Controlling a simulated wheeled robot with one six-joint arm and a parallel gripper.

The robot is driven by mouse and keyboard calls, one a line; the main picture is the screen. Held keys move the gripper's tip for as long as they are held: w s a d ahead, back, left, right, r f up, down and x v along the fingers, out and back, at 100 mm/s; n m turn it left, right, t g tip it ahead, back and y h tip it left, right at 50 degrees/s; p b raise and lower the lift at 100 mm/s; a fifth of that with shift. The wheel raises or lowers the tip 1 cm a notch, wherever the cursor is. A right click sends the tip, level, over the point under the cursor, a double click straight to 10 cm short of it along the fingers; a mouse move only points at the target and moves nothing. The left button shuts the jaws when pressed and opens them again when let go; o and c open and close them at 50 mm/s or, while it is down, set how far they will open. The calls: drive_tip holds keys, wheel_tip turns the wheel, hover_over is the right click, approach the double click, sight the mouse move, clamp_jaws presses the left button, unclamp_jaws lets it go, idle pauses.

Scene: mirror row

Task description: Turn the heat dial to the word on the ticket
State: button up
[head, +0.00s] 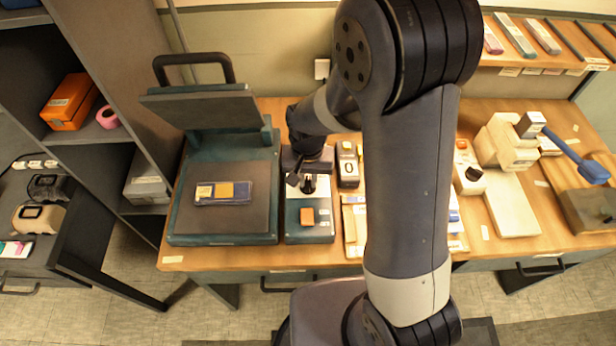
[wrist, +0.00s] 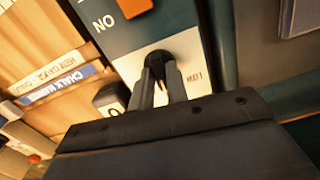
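The control box (head: 310,234) stands on the bench beside the heat press, with a pale panel and an orange switch (head: 307,216). In the wrist view the switch (wrist: 127,7) shows with "ON" upside down beside it. The dark heat dial (wrist: 158,56) sits on the pale panel. My gripper (wrist: 159,70) points down at it, a fingertip on each side with no clear gap; it looks shut on the dial. An upside-down word, seemingly "LOW", is printed right of the fingers. The dial's pointer is hard to make out. I cannot identify a ticket or read its word.
The heat press (head: 265,190) stands left with its lid raised; a blue piece with an orange patch (head: 242,190) lies on its bed. A small dark block marked 0 (head: 348,168) stands close right of the box. A cream machine (head: 505,150) stands further right.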

clamp_jaws()
drive_tip(key=shift+n, duration=0.5)
drive_tip(key=shift+o, duration=2.2)
unclamp_jaws()
drive_tip(key=shift+b, duration=0.3)
